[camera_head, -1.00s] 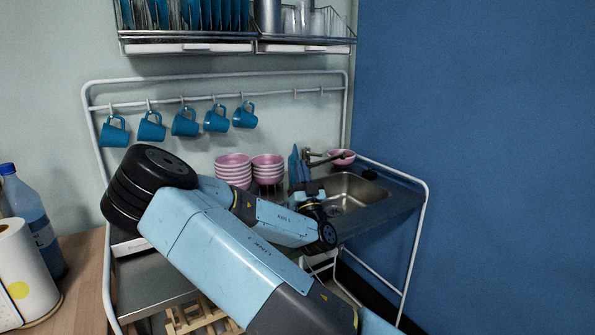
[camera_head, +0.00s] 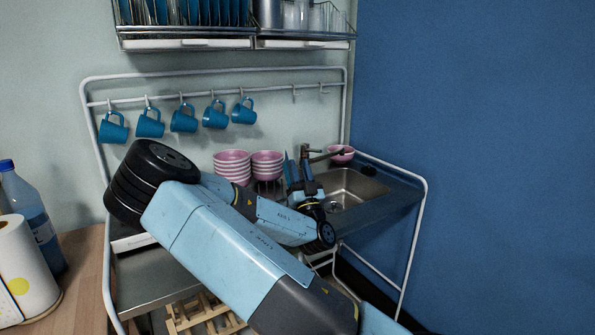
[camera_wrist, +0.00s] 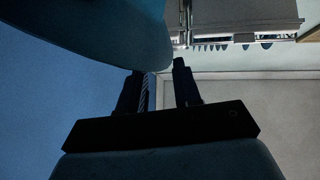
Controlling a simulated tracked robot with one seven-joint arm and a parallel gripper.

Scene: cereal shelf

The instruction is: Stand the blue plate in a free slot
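The blue plate (camera_wrist: 100,30) fills the upper left of the wrist view, and its lower edge reaches between the two fingers of my gripper (camera_wrist: 160,80). My gripper appears shut on that edge, though the contact is dark. In the head view the plate (camera_head: 290,170) shows nearly edge-on and upright, beside my gripper (camera_head: 305,172), in front of the sink tap. The plate rack (camera_head: 190,44) hangs at the top, with several blue plates standing in it. The picture's upper edge cuts it off, so I cannot tell which slots are free.
Several blue mugs (camera_head: 183,119) hang from a rail. Stacked pink bowls (camera_head: 232,166) stand behind my arm, and one bowl (camera_head: 341,154) stands by the sink (camera_head: 350,186). A bottle (camera_head: 32,215) and paper roll (camera_head: 22,268) stand left. Glasses (camera_head: 300,15) stand in the upper right rack.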

